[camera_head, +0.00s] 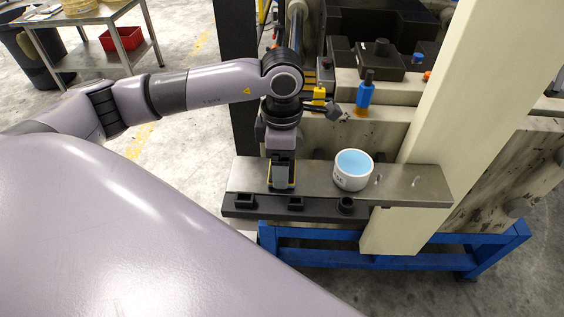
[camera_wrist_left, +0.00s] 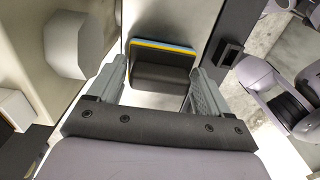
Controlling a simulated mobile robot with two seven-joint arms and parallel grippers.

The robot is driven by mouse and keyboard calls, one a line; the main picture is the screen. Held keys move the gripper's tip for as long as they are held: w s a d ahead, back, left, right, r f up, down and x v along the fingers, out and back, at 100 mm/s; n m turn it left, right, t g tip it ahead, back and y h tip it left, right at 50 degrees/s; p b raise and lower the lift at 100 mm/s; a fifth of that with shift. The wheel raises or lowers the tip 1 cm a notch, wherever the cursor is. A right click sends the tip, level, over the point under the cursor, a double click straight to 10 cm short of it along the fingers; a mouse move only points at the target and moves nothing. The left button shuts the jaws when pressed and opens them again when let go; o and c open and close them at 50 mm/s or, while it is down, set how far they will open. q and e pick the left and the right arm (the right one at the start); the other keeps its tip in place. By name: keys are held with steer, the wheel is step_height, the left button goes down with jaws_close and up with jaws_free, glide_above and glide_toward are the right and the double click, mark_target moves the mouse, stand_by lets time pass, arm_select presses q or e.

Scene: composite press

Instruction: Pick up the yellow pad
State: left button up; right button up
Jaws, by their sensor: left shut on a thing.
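The yellow pad shows in the left wrist view as a dark block with a thin yellow and blue band (camera_wrist_left: 162,46) along its far edge. It sits between the two fingers of my left gripper (camera_wrist_left: 160,88), which is shut on it. In the head view my left gripper (camera_head: 282,182) points down at the left part of the metal shelf, with a thin yellow edge showing around its fingertips. The fingers hide most of the pad there. I cannot tell whether the pad touches the shelf. My right gripper is not in view.
A white cup (camera_head: 353,182), light blue inside, stands on the metal shelf (camera_head: 415,186) to the right of my gripper. A black rail (camera_head: 270,208) with sockets runs along the shelf's front. A pale press column (camera_head: 455,90) rises at right. A blue bottle (camera_head: 365,93) stands behind.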

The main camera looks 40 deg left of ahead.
arm_select(q)
step_height(320, 180, up, 10)
steer(key=shift+w+r, duration=0.1)
steer(key=shift+r, duration=0.15)
step_height(320, 180, up, 9)
steer(key=p, duration=0.1)
steer(key=shift+r, duration=0.2)
steer(key=shift+f, duration=0.1)
steer(key=m, duration=1.1)
glide_above(294, 172)
step_height(294, 172, down, 7)
steer(key=f+m, duration=0.3)
steer(key=m, duration=0.1)
steer(key=d+f+m, duration=0.1)
steer(key=f+m, duration=0.1)
steer(key=m, duration=0.2)
steer(key=s+d+f+m, duration=0.1)
steer(key=f+m, duration=0.2)
steer(key=m, duration=0.2)
steer(key=shift+d+f, duration=0.15)
steer(key=shift+f, duration=0.15)
